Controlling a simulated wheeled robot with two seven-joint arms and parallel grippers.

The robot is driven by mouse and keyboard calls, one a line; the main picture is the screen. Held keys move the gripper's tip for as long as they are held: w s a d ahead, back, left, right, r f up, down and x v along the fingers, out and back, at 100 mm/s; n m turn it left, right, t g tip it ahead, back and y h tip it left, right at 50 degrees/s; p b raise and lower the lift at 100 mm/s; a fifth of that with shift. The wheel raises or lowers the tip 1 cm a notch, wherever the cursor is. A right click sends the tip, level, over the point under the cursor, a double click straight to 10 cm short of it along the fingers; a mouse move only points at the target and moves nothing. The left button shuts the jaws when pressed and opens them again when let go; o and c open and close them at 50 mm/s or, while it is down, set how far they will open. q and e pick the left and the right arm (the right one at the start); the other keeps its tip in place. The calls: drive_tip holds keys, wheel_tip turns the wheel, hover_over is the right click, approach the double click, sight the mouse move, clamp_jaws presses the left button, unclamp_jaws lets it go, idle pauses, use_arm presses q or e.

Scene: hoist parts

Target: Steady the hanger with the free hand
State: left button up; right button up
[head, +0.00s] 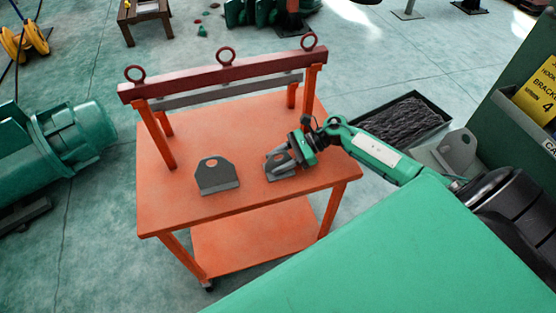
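Two grey bracket-like plates, each with a base, are on the orange table (250,125); the picture does not show which part is the hanger. The left plate (218,174) stands upright on its base with a round hole near its top, and nothing touches it. The right plate (281,169) is partly hidden by my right gripper (281,157). That gripper reaches in from the right, with its fingers at this plate's upper part. Whether the fingers are closed on it is too small to tell. My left gripper is out of view.
A dark red beam (225,69) with three eye rings and a grey bar (225,91) span posts at the table's back. A black tray (402,121) lies right of the table. Another grey plate (459,151) is at far right. A green motor (60,150) is at left.

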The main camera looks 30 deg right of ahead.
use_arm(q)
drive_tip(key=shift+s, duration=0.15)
